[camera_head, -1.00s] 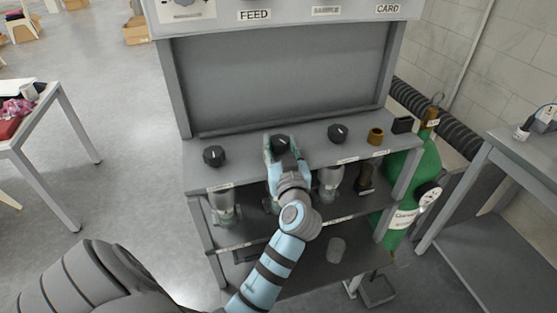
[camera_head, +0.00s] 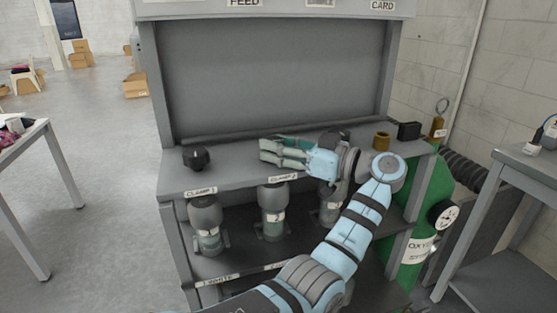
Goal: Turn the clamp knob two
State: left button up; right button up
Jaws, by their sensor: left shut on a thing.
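My left gripper (camera_head: 268,151) lies low over the grey shelf top (camera_head: 235,165), just behind the label CLAMP 2 (camera_head: 283,177). Its green-grey fingers point left, and the wrist and blue arm come round from the right. The gripper is shut on clamp knob two, which its fingers hide. The knob's turn angle cannot be seen. The black clamp knob one (camera_head: 196,157) stands free to the left, behind the label CLAMP 1 (camera_head: 202,190). Another dark knob (camera_head: 344,135) shows partly behind my wrist. My right gripper is out of view.
Grey cylinders (camera_head: 206,222) hang under the shelf top, one below clamp two (camera_head: 272,208). A brass ring (camera_head: 382,141) and a black block (camera_head: 409,131) sit at the right end. A green oxygen bottle (camera_head: 421,215) stands right. The shelf between knob one and my fingers is clear.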

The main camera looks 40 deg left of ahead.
pick_arm(q)
jog(key=shift+w+n+g+b, duration=0.1)
jog(key=shift+n+g+b, duration=0.4)
jog(key=shift+g, duration=0.5)
jog(key=o, duration=1.2)
